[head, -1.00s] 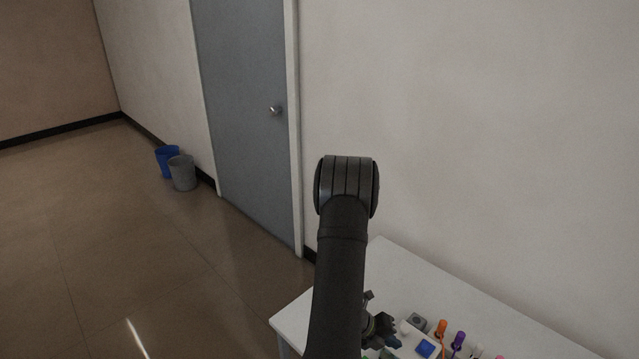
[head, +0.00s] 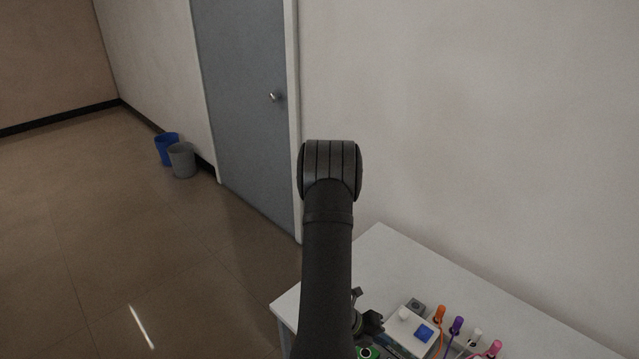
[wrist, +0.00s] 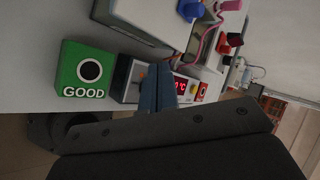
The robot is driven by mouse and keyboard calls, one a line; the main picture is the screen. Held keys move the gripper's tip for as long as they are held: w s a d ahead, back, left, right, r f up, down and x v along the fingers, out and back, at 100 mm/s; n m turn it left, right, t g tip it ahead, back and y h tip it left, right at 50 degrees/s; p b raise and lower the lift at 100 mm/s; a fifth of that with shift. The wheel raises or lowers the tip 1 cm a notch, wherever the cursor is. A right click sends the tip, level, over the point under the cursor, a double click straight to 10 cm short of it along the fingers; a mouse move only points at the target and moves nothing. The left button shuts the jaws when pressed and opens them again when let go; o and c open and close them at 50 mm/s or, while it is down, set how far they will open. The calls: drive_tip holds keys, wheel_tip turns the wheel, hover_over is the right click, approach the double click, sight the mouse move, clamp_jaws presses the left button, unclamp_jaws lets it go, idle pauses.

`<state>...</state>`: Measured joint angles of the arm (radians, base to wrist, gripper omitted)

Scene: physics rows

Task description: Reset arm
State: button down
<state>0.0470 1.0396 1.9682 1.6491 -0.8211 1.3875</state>
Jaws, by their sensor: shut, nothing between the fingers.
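My gripper (head: 371,322) shows in the head view low beside my dark arm, at the near left part of the white table (head: 378,250). In the wrist view the fingers of my gripper (wrist: 157,88) are together, with nothing between them. Behind the fingertips are a small grey box with an orange mark (wrist: 130,80) and a red-lit display (wrist: 181,86). A green box marked GOOD (wrist: 88,72) is left of the fingers, apart from them. My arm hides part of the table in the head view.
A white box with a blue button (head: 424,332) stands right of my gripper. Orange (head: 440,313), purple (head: 457,325) and pink (head: 494,348) plugs with cables stand further right. The table's far left part is clear. A wall rises behind; bins (head: 182,160) are on the floor.

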drive_tip(key=v, duration=0.8)
drive_tip(key=s+d, duration=1.1)
drive_tip(key=d, duration=0.1)
drive_tip(key=shift+s+d, duration=0.2)
